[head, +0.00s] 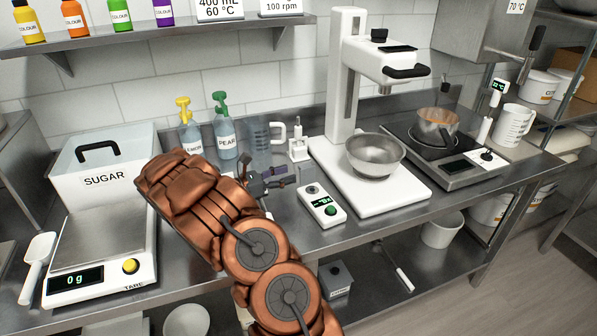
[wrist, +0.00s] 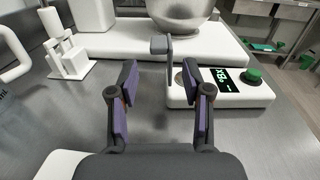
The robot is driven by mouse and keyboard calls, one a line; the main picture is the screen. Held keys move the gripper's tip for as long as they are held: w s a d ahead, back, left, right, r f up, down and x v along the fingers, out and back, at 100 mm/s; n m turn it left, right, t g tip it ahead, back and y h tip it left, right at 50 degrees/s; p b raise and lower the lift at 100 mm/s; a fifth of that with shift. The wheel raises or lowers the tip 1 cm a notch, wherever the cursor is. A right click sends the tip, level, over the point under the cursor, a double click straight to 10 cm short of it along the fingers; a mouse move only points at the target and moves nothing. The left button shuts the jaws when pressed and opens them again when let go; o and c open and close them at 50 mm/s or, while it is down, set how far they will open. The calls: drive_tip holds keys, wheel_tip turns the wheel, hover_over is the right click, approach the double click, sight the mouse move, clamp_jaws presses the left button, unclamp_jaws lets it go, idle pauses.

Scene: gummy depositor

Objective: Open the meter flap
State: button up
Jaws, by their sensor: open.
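The meter (head: 322,204) is a small white box with a lit green display and a green knob, lying on the steel counter. It also shows in the wrist view (wrist: 245,98). At its left end a thin flap with a grey tab (wrist: 160,44) appears to stand upright, seen nearly edge-on. A round spot (wrist: 180,78) on the meter's top is uncovered beside it. My gripper (head: 284,176) is open and empty, just left of the meter. In the wrist view the fingers (wrist: 162,72) are spread, and the right finger hides part of the meter's left end.
The white depositor stand with a metal bowl (head: 375,156) is just behind the meter. A small white stand (head: 298,149), a clear jug (head: 258,146) and two pump bottles are behind my gripper. A scale (head: 98,262) and sugar bin are left. Bare counter lies before the meter.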

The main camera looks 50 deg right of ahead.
drive_tip(key=v, duration=0.4)
drive_tip(key=shift+w+a, duration=0.15)
drive_tip(key=shift+a, duration=0.25)
drive_tip(key=shift+s+a+r, duration=0.15)
drive_tip(key=shift+s+r, duration=0.15)
drive_tip(key=s+a+r+m+y, duration=0.3)
drive_tip(key=s+a+m, duration=0.1)
drive_tip(key=s+a, duration=0.15)
drive_tip(key=s+a+r+m+y, duration=0.3)
drive_tip(key=s+a, duration=0.1)
drive_tip(key=s, duration=0.3)
drive_tip(key=s+a+f+m+t+y, duration=0.1)
drive_tip(key=s+a+m+t+y, duration=0.2)
drive_tip(key=a, duration=1.1)
drive_tip(key=s+a+f+m+t+y, duration=0.1)
drive_tip(key=s+a+m+t+y, duration=0.2)
drive_tip(key=s+a+y, duration=0.3)
drive_tip(key=s+a, duration=0.5)
drive_tip(key=a, duration=0.4)
drive_tip(key=shift+t+y, duration=0.3)
drive_tip(key=shift+y, duration=0.1)
